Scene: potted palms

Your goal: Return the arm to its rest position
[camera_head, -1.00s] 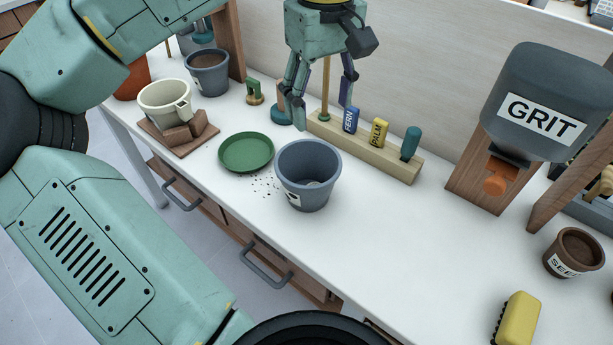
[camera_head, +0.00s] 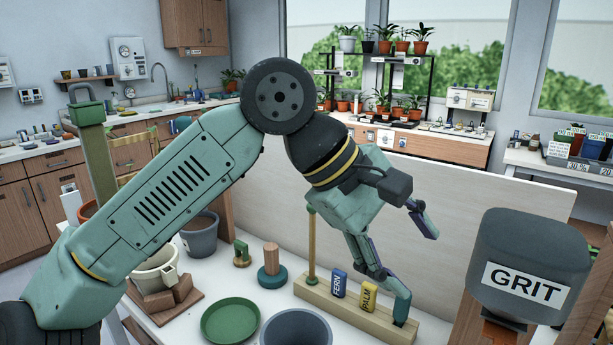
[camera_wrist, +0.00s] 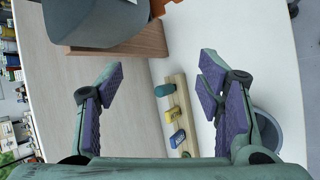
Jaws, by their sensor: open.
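My gripper (camera_head: 412,262) is open and empty in the head view. It hangs above the table with its fingers tilted down to the right, over or in front of the wooden label holder (camera_head: 330,305). My arm is bent, with its elbow high in the middle of the view. In the wrist view my gripper (camera_wrist: 160,82) also shows spread fingers with nothing held between them. The label holder (camera_wrist: 178,92) shows beyond the gap, with the blue FERN tag (camera_wrist: 177,138) and yellow PALM tag (camera_wrist: 171,115).
The grey GRIT hopper (camera_head: 530,262) stands right of my gripper. A low pale panel (camera_head: 480,200) runs behind. A green saucer (camera_head: 230,320), a blue-grey pot (camera_head: 297,330), a cream pot (camera_head: 155,270) and a dark grey pot (camera_head: 200,236) stand on the table.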

